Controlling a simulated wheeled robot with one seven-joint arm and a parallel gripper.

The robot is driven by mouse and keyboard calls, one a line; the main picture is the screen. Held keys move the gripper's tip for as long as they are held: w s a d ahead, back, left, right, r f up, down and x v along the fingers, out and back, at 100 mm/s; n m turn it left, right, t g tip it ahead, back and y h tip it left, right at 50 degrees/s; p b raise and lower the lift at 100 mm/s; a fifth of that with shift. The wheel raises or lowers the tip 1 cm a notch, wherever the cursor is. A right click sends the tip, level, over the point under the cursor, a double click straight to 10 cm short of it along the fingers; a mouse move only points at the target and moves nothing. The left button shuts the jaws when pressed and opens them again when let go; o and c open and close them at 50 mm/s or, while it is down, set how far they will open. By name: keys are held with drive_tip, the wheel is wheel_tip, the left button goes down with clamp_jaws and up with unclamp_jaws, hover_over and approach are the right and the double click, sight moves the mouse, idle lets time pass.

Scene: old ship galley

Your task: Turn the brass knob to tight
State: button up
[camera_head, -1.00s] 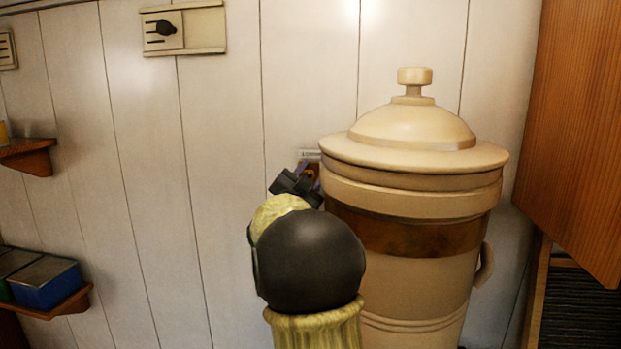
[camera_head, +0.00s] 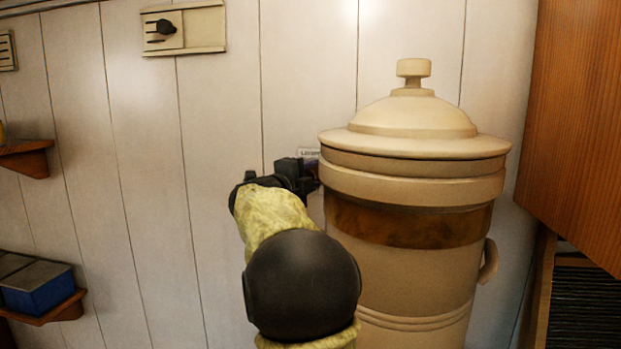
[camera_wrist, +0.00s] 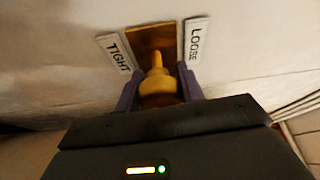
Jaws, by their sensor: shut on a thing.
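The brass knob (camera_wrist: 158,88) shows in the wrist view, between the two purple fingers of my gripper (camera_wrist: 160,92). My gripper is shut on it. A thin brass pointer on the knob points up toward the brass plate (camera_wrist: 150,40) on the wall, between the two labels. The TIGHT label (camera_wrist: 114,50) is to the left of the plate and the LOOSE label (camera_wrist: 197,40) is to the right. In the head view my gripper (camera_head: 312,175) is at the wall beside a cream urn, and the knob is hidden there.
The large lidded cream urn (camera_head: 415,200) stands close to the right of my gripper. A wooden cabinet door (camera_head: 575,130) hangs at the far right. Small shelves (camera_head: 28,160) are at the left, and a vent plate (camera_head: 184,28) is high on the wall.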

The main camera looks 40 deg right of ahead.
drive_tip(key=m+y, duration=0.1)
drive_tip(key=m, duration=0.3)
drive_tip(key=shift+f+y+p, duration=0.15)
drive_tip(key=shift+y+p, duration=0.15)
drive_tip(key=shift+y, duration=0.1)
drive_tip(key=m+y+p, duration=0.1)
drive_tip(key=m, duration=0.2)
drive_tip(key=shift+f+m+y, duration=0.15)
drive_tip(key=shift+m+y, duration=0.15)
drive_tip(key=shift+y, duration=0.1)
drive_tip(key=m+t+y, duration=0.1)
drive_tip(key=m, duration=0.1)
drive_tip(key=m+y+p, duration=0.1)
drive_tip(key=shift+w+a+f+m+t, duration=0.1)
drive_tip(key=shift+f+m+t, duration=0.05)
drive_tip(key=shift+m+t, duration=0.25)
drive_tip(key=shift+w+a+f+m+t+y+p, duration=0.1)
drive_tip(key=shift+m+t+y+p, duration=0.35)
drive_tip(key=shift+m, duration=0.45)
drive_tip(key=shift+f, duration=0.1)
drive_tip(key=o, duration=1)
drive_tip(key=shift+c, duration=0.2)
drive_tip(key=shift+r, duration=0.2)
